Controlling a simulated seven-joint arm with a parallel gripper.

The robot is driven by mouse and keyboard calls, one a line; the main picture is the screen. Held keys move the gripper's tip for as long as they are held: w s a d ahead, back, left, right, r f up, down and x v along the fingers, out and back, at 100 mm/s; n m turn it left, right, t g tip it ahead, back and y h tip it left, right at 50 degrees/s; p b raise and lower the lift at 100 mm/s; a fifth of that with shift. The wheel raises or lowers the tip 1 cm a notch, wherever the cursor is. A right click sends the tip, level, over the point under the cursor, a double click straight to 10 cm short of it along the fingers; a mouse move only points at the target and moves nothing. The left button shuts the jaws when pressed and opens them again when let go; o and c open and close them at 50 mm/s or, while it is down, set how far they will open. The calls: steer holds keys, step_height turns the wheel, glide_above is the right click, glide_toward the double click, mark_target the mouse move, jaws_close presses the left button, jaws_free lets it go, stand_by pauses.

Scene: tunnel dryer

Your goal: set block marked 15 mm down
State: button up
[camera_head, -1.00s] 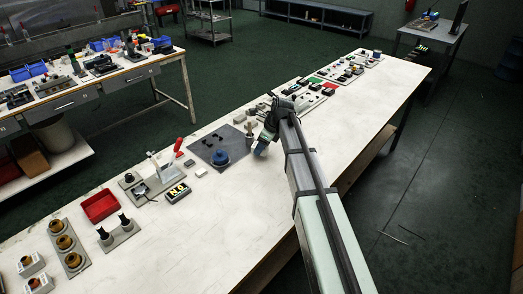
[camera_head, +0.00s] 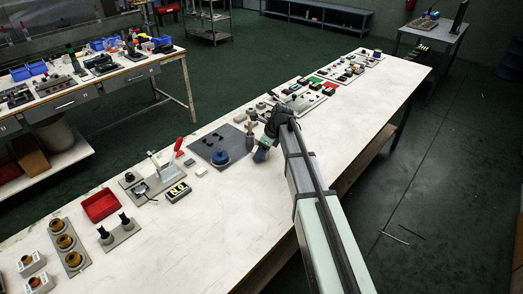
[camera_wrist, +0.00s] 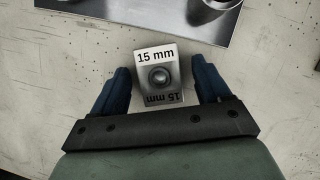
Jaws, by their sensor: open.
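The two dark blue fingers are open, with a visible gap on either side of the block. In the head view my gripper (camera_head: 261,151) is low over the long bench. I cannot clearly pick out the block there.
Bare worktop (camera_head: 235,205) is clear toward the near side.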

steer(key=shift+r, duration=0.1)
steer(key=v, duration=1.2)
steer(key=w+a+r+n+h, duration=0.1)
steer(key=w+a+r+n, duration=0.15)
steer(key=a, duration=0.75)
steer(key=d+f+h, duration=0.1)
steer(key=f, duration=0.1)
steer(key=d+f+m+g+h, duration=0.1)
steer(key=d+f, duration=0.1)
steer(key=f, duration=0.1)
steer(key=s+d+f+m+h, duration=0.1)
steer(key=f, duration=0.1)
steer(key=shift+d+f+g, duration=0.2)
steer(key=shift+d+g, duration=0.1)
steer(key=shift+g, duration=0.1)
steer(key=shift+w+d+f, duration=0.15)
steer(key=shift+f, duration=1.15)
steer(key=shift+w+d+f, duration=0.1)
steer(key=shift+d+f, duration=0.05)
steer(key=shift+f, duration=1.2)
